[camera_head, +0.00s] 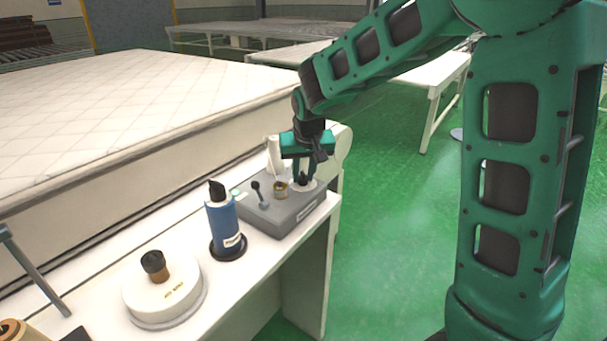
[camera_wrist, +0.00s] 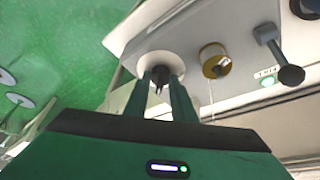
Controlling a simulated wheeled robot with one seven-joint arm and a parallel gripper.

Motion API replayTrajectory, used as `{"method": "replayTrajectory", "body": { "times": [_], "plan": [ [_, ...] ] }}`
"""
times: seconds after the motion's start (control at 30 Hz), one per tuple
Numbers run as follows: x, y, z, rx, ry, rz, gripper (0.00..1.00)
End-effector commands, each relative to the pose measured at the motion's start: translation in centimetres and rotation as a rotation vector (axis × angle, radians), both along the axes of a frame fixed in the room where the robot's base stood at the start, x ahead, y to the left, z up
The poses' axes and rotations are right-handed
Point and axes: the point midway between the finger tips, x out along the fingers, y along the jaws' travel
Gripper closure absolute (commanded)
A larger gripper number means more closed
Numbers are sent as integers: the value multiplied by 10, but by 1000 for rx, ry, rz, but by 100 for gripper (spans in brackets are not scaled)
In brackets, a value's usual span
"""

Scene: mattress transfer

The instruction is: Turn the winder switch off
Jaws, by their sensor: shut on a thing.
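A grey control box (camera_head: 282,216) sits at the far right end of the white table. On its top are a black lever (camera_head: 258,191), a brass-coloured round part (camera_head: 281,188) and a small dark knob (camera_wrist: 160,74) on a white round plate (camera_wrist: 146,63). The knob appears to be the winder switch; its label is not readable. My gripper (camera_head: 303,178) points down over the plate, its fingers shut on the dark knob. The fingertips hide much of the knob. The lever (camera_wrist: 280,55) and brass part (camera_wrist: 214,64) show beside the fingers in the wrist view.
A blue bottle (camera_head: 224,222) with a black top stands just in front of the box. A white round base with a brown and black knob (camera_head: 155,266) is nearer. A large mattress (camera_head: 130,110) lies behind the table (camera_head: 254,262). Green floor is open on the right.

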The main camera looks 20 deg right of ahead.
Motion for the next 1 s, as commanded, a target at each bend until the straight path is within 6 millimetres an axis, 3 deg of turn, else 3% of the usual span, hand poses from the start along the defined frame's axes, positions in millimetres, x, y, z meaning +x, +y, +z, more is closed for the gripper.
{"method": "replayTrajectory", "body": {
  "times": [0.37,1.0],
  "plan": [
    [0,-3,1,1,-1,190,99],
    [3,-8,0,0,0,793,99]
  ]
}}
